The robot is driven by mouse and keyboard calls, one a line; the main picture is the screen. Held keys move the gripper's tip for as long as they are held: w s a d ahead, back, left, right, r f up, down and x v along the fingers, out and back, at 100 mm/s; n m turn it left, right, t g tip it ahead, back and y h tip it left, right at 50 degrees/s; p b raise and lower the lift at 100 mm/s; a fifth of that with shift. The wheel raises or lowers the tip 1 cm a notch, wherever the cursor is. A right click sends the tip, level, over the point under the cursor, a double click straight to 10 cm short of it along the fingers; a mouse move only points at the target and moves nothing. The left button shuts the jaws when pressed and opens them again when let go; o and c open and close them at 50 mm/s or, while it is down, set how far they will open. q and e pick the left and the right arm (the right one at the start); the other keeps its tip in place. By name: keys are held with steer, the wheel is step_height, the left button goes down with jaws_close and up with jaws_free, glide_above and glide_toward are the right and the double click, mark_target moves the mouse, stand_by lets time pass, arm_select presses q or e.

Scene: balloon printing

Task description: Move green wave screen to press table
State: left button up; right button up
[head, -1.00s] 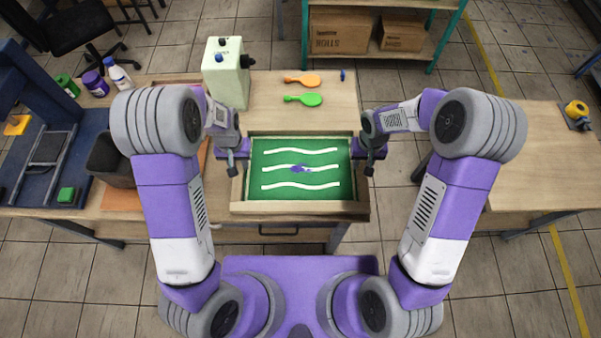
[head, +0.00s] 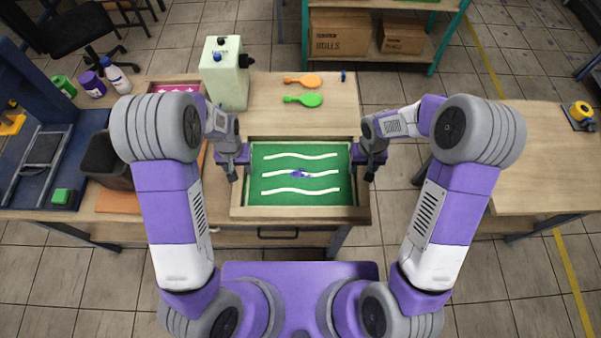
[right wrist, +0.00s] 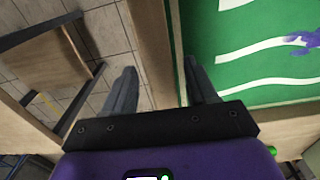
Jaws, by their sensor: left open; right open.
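The green wave screen (head: 300,196) is a green panel with white wavy stripes and a purple smear in the middle. Its wooden frame (head: 300,214) is at the front of the wooden table. My left gripper (head: 232,172) is open at the frame's left side. My right gripper (head: 371,172) is open at its right side. In the right wrist view, my right gripper's fingers (right wrist: 162,92) are spread with the frame's side rail (right wrist: 152,45) showing between them. I cannot tell whether the fingers touch the rail. I cannot identify the press table for certain.
Orange (head: 302,80) and green (head: 303,100) paddle shapes lie behind the screen, near a pale green machine (head: 226,80). A black bin (head: 105,160) stands left, beside a blue machine (head: 25,140). A separate table (head: 530,165) at right is mostly bare.

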steer(key=shift+r, duration=0.25)
arm_select(q)
step_height(320, 180, up, 12)
arm_select(e)
step_height(320, 180, up, 12)
steer(key=shift+f, duration=0.25)
arm_select(q)
steer(key=shift+s+f, duration=0.1)
arm_select(e)
steer(key=shift+s+f, duration=0.1)
stand_by(0.5)
